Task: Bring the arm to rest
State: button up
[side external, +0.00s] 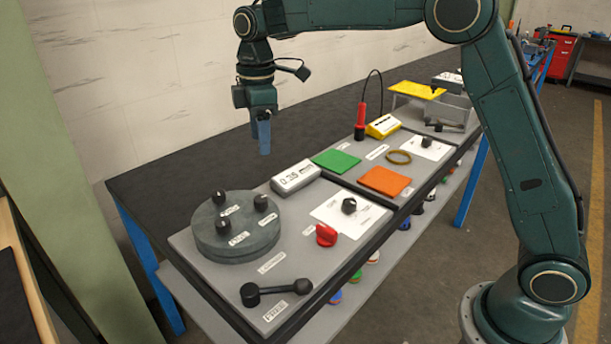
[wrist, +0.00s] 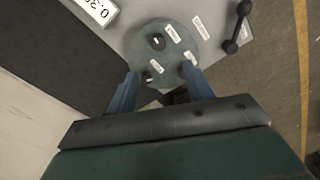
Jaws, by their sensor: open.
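My gripper (side external: 262,135) hangs pointing down at the end of my dark green arm, high above the back part of the dark bench. It is empty and clear of everything below. In the wrist view my gripper (wrist: 160,92) shows two blue fingers spread apart, with nothing between them. Beyond the fingertips lies the round grey-green disc (wrist: 185,38) with black knobs. In the side view the disc (side external: 232,245) stands on the grey panel, in front of and below my gripper.
A display box (side external: 296,177), red knob (side external: 326,235) and black lever (side external: 275,291) sit on the grey panel. Farther right are a green pad (side external: 336,161), orange pad (side external: 385,181), red-handled tool (side external: 360,122) and yellow plate (side external: 417,90). The back of the bench (side external: 190,173) is bare.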

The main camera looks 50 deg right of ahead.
jog(key=s+d+r+m+t, duration=0.1)
jog(key=s+d+r+m, duration=0.25)
jog(key=s, duration=0.45)
jog(key=s+d+r+m+t, duration=0.2)
jog(key=s+r, duration=0.2)
jog(key=s, duration=0.4)
jog(key=s+d+f+m+t, duration=0.1)
jog(key=s+f+m, duration=0.2)
jog(key=s, duration=0.5)
jog(key=s+d+f+m+t, duration=0.1)
jog(key=s+m, duration=0.3)
jog(key=s, duration=0.5)
jog(key=shift+s+d+f, duration=0.25)
jog(key=shift+d+f, duration=0.15)
jog(key=shift+f, duration=0.5)
jog(key=shift+w+r, duration=0.1)
